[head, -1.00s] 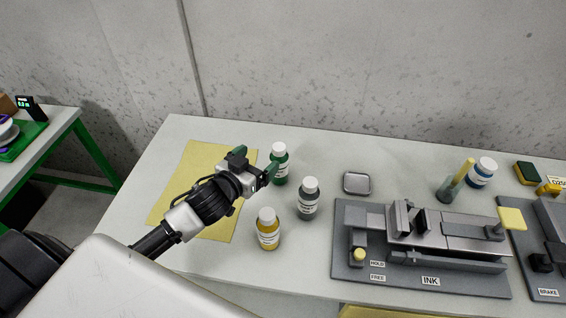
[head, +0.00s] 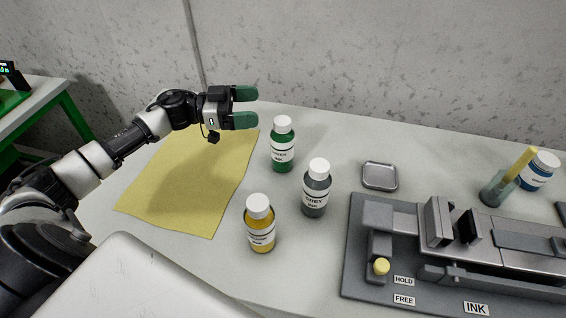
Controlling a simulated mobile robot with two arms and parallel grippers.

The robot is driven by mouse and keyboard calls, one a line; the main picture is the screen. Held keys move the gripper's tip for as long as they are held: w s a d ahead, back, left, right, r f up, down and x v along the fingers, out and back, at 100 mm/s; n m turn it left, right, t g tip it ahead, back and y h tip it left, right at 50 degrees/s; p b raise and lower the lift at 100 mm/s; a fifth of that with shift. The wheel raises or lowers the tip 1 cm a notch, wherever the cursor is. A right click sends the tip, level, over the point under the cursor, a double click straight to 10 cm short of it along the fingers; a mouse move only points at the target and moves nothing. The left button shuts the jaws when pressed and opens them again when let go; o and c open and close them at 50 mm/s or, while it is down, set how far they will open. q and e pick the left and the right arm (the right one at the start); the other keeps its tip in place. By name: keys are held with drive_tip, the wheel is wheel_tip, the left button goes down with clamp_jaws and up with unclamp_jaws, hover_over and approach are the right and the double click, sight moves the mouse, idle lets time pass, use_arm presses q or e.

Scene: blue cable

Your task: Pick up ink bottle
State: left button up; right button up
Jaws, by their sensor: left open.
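Several ink bottles with white caps stand upright on the pale table. A green bottle (head: 282,146) stands at the back, a grey bottle (head: 316,189) to its front right, and a yellow bottle (head: 260,224) nearest me. A blue bottle (head: 538,172) stands at the far right, partly behind a small cup. My left gripper (head: 246,107) is open and empty, its two green fingertips pointing right. It appears above the back of the table, to the upper left of the green bottle and apart from it. My right gripper is not in view.
A yellow sheet (head: 190,190) lies on the left of the table (head: 300,270). A small metal tray (head: 379,177) lies right of the grey bottle. A grey fixture labelled INK (head: 365,270) fills the front right. A cup (head: 495,190) holds a yellow-handled tool. A wall stands behind.

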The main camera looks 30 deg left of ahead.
use_arm(q)
approach(282, 132)
drive_tip(key=w+d+f, duration=0.1)
drive_tip(key=w+f, duration=0.1)
drive_tip(key=w, duration=0.1)
drive_tip(key=x, duration=0.8)
drive_tip(key=shift+f, duration=0.1)
drive_tip(key=shift+a, duration=0.1)
drive_tip(key=c, duration=1.4)
drive_tip(key=shift+c, duration=1.1)
